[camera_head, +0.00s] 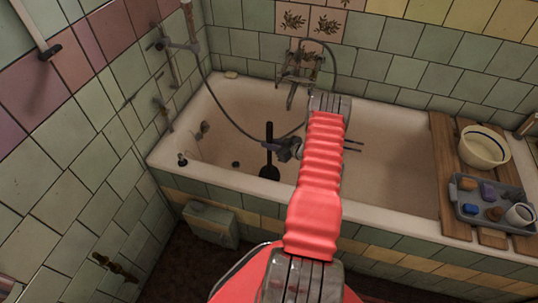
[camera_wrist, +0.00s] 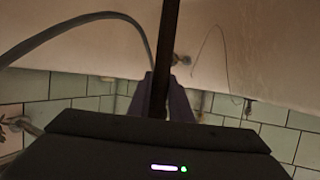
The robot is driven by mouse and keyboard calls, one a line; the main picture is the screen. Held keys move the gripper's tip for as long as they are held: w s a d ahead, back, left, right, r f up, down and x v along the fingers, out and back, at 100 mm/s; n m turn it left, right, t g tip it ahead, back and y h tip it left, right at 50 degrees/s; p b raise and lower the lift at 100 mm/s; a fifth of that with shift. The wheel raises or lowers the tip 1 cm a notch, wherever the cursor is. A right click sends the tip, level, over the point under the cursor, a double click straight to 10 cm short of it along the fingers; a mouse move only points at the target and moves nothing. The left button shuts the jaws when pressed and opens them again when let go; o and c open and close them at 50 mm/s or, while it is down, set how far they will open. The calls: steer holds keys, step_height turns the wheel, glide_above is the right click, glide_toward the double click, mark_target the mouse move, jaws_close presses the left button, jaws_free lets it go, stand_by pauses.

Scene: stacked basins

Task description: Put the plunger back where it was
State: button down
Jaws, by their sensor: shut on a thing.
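The plunger is dark, with a straight handle (camera_head: 269,131) and a wider cup (camera_head: 269,173) at its lower end. It is upright in the head view, over the left part of the bathtub (camera_head: 395,160), with its cup near the front rim. I cannot tell whether the cup touches the tub. My gripper (camera_head: 274,146) is shut on the middle of the handle. In the wrist view the handle (camera_wrist: 170,40) runs up between the purple fingers of my gripper (camera_wrist: 163,95); the cup is not visible there. My red arm hides part of the tub.
A wooden board (camera_head: 447,165) across the right end of the tub bears a cream bowl (camera_head: 483,150) and a grey tray (camera_head: 480,220) with small items. A shower hose (camera_head: 222,108) hangs along the tub's left side. A small box (camera_head: 210,224) stands by the tub's front.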

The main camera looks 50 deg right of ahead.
steer(key=shift+f, duration=0.6)
steer(key=shift+f, duration=2.3)
steer(key=c, duration=1.6)
jaws_free()
steer(key=v, duration=1.2)
steer(key=shift+r, duration=0.2)
